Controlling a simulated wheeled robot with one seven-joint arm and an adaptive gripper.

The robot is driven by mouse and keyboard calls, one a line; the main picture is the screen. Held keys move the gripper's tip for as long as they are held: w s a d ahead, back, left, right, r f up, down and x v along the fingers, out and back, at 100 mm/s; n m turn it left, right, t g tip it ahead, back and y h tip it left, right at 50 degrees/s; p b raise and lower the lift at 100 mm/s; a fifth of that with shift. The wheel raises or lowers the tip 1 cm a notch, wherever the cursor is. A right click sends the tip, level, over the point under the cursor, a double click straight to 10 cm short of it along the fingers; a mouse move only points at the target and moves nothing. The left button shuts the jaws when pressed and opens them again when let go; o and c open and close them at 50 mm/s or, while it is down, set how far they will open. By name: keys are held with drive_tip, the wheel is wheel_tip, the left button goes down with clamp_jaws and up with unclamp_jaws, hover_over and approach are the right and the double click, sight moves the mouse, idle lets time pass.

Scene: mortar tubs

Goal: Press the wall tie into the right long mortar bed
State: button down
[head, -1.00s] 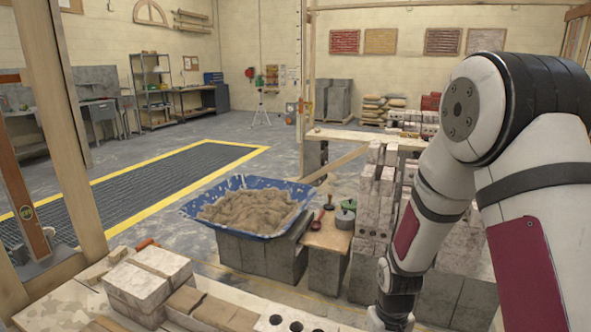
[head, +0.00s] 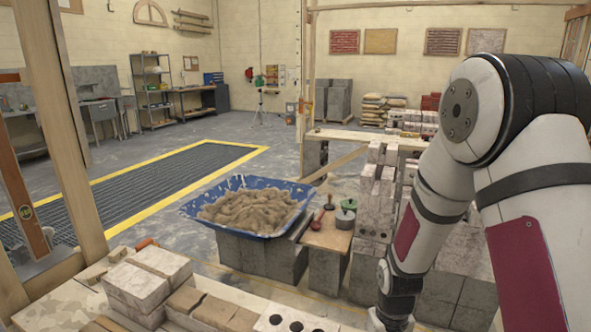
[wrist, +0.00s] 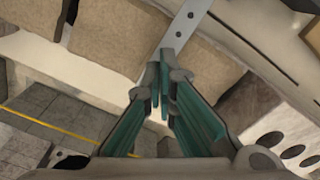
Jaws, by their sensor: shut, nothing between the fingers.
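The wall tie (wrist: 187,22) is a flat grey metal strip with round holes, in the wrist view. Its upper part runs out of the picture at the top. Its near end is beside or behind my fingertips, and I cannot tell whether they touch. My gripper (wrist: 164,75) has teal fingers with grey tips, brought together with nothing held between them. A tan mortar bed (wrist: 205,70) lies to the right of the fingertips, and another tan bed (wrist: 112,32) lies to the left. How deep the tie sits is not clear. My gripper is out of the head view.
A cored brick (wrist: 290,152) is at the lower right of the wrist view. In the head view, pale bricks (head: 135,286) stand on the near left. A blue mortar tub (head: 262,235) rests on grey blocks beyond, with stacked bricks (head: 375,205) to its right.

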drive_tip(key=shift+f+b, duration=0.5)
drive_tip(key=shift+f, duration=0.5)
idle(1.8)
drive_tip(key=shift+r, duration=0.1)
wheel_tip(320, 180, up, 9)
drive_tip(key=p, duration=0.5)
drive_tip(key=shift+p, duration=0.4)
idle(1.1)
